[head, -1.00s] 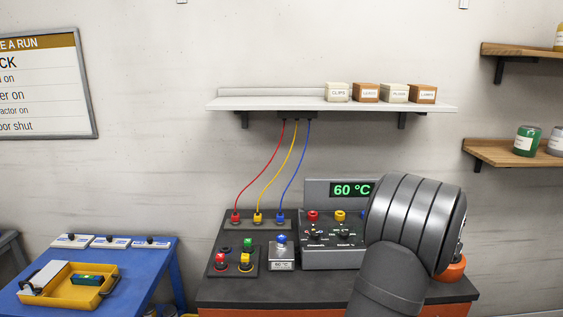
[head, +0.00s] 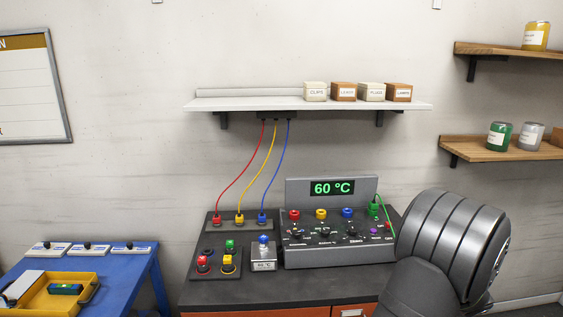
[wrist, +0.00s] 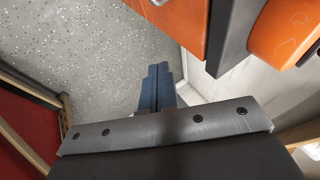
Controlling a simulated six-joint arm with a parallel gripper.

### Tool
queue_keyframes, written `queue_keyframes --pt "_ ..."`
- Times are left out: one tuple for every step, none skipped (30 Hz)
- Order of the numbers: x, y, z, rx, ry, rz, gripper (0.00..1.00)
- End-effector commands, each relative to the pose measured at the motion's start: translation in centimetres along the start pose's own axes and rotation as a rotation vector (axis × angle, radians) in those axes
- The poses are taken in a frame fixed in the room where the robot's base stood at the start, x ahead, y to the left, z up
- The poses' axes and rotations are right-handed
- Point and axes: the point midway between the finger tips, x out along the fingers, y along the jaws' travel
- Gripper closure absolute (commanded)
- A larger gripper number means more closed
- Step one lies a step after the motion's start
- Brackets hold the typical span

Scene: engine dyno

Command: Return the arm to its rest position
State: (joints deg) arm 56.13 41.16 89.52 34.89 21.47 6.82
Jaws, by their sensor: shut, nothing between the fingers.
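My arm shows at the lower right of the head view as a big grey ribbed link, right of the control box. My gripper lies outside the head view. In the wrist view, my gripper (wrist: 158,72) shows as two narrow dark-blue fingers side by side, shut with nothing between them. They extend beyond a grey metal bar with screws. Speckled floor (wrist: 95,45) lies beyond the fingers, and they touch nothing that I can see.
The control box (head: 332,252) reads 60 °C on the dark bench (head: 315,288). Red, yellow and blue leads hang from the white shelf (head: 300,103). A blue table (head: 140,262) with a yellow tray (head: 78,303) stands left. Orange parts (wrist: 285,35) are close at the wrist view's upper right.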

Motion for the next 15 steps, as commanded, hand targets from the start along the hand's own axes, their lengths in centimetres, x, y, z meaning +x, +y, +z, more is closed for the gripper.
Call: queue_keyframes --pt "0.7 0.7 0.8 0.02 -0.029 0.003 1.0" --pt "1.0 1.0 1.2 0.032 -0.044 0.002 1.0" --pt "1.4 1.4 1.8 0.047 -0.063 0.001 1.0" --pt "1.7 1.7 2.2 0.059 -0.078 0.0 1.0" --pt "1.9 2.0 2.7 0.07 -0.093 0.0 1.0" --pt "2.3 2.3 3.2 0.085 -0.112 -0.002 1.0" --pt "2.6 2.4 3.8 0.088 -0.131 -0.005 1.0" --pt "3.0 2.5 4.4 0.092 -0.15 -0.008 1.0" --pt "3.4 2.7 5.0 0.098 -0.172 -0.012 1.0" --pt "3.6 2.8 5.5 0.105 -0.189 -0.016 1.0" --pt "3.9 2.9 6.0 0.109 -0.206 -0.02 1.0" --pt "4.3 3.1 6.7 0.117 -0.227 -0.025 1.0" --pt "4.5 3.1 7.2 0.121 -0.245 -0.03 1.0" --pt "4.8 3.2 7.8 0.125 -0.263 -0.036 1.0" --pt "5.2 3.3 8.6 0.13 -0.287 -0.044 1.0"
